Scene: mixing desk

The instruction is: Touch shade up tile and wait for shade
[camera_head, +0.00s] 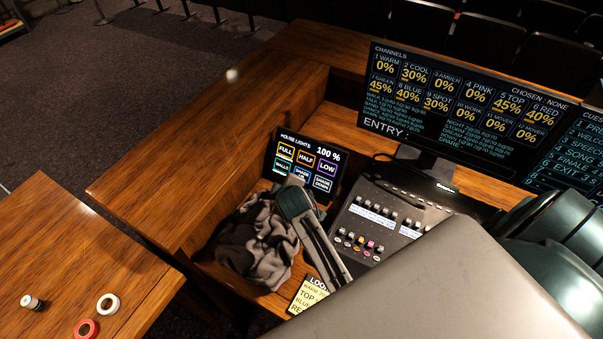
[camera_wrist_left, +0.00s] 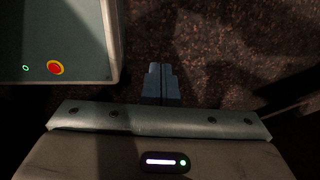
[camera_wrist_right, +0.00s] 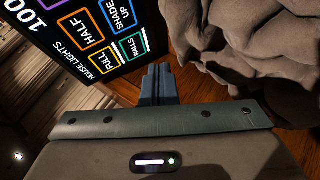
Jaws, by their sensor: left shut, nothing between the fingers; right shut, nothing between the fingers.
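The house lights panel (camera_head: 308,164) reads 100 % and has FULL, HALF, LOW, WALLS, SHADE UP and SHADE DOWN tiles. The shade up tile (camera_head: 300,174) is partly covered by my right gripper (camera_head: 294,179) in the head view. In the right wrist view the blue-outlined shade up tile (camera_wrist_right: 126,14) shows at the top, cut by the frame edge. My right gripper (camera_wrist_right: 158,80) is shut and empty, in front of the panel's lower part; I cannot tell whether it touches. My left gripper (camera_wrist_left: 160,80) is shut and empty over dark carpet, away from the desk.
A crumpled grey cloth (camera_head: 256,243) lies just below the panel, close to my right gripper. A control console (camera_head: 375,225) stands to the right, under a channels monitor (camera_head: 465,95). A yellow note (camera_head: 309,296) lies at the front. Tape rolls (camera_head: 108,304) lie on the left table.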

